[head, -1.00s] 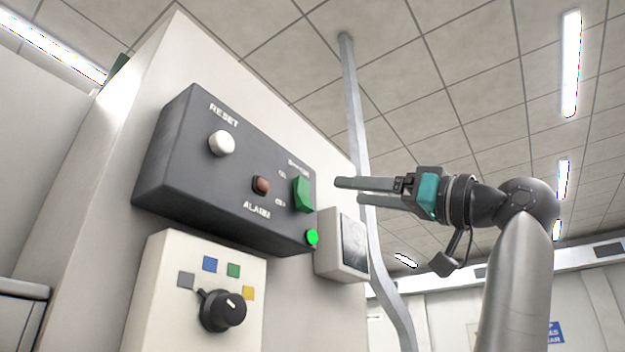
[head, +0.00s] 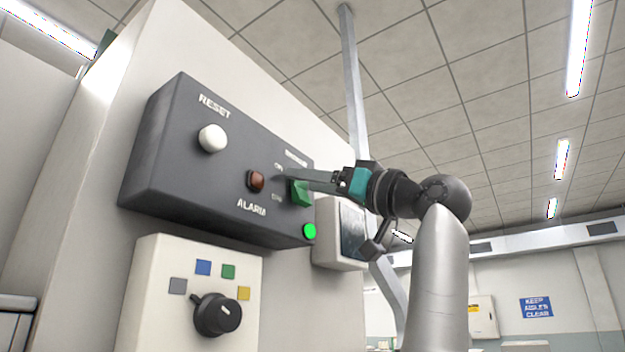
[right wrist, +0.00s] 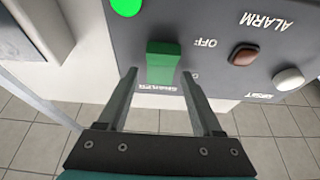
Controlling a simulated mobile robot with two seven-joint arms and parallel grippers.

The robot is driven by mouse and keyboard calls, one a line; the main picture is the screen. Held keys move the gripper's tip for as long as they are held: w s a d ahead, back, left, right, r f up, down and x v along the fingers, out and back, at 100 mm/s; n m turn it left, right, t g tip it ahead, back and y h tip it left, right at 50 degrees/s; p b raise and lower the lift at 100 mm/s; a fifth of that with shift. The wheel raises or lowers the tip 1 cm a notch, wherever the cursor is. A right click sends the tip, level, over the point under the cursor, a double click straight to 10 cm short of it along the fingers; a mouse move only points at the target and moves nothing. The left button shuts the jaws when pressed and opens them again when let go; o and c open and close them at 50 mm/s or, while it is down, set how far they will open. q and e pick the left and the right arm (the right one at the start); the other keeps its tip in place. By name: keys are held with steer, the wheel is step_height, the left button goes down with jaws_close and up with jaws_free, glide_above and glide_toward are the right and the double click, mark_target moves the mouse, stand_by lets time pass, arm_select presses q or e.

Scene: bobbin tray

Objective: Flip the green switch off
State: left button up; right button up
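The green switch (head: 300,196) sits on the right part of the dark control box, beside its ON and OFF labels. It also shows in the right wrist view (right wrist: 162,62) as a green block. My right gripper (head: 293,177) is at the switch's upper part in the head view. In the right wrist view its two fingers (right wrist: 160,74) are spread, one tip on each side of the switch, with gaps visible. Whether either finger touches it I cannot tell. The fingers partly cover the switch in the head view. My left gripper is not in view.
The dark box (head: 170,165) also carries a white RESET button (head: 212,138), a red-brown ALARM button (head: 256,181) and a lit green lamp (head: 310,231). Below is a black knob (head: 217,315) on a pale panel. A grey screen box (head: 328,235) and a pipe (head: 354,90) stand right.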

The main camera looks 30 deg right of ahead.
jaws_close()
steer(key=f+t+y+b, duration=0.1)
steer(key=b, duration=0.1)
steer(key=shift+t+b, duration=0.3)
steer(key=shift+b, duration=0.1)
steer(key=shift+t+y+b, duration=0.4)
steer(key=shift+t+b, duration=0.25)
steer(key=shift+t, duration=0.25)
steer(key=shift+o, duration=0.7)
jaws_free()
steer(key=shift+s+f, duration=0.1)
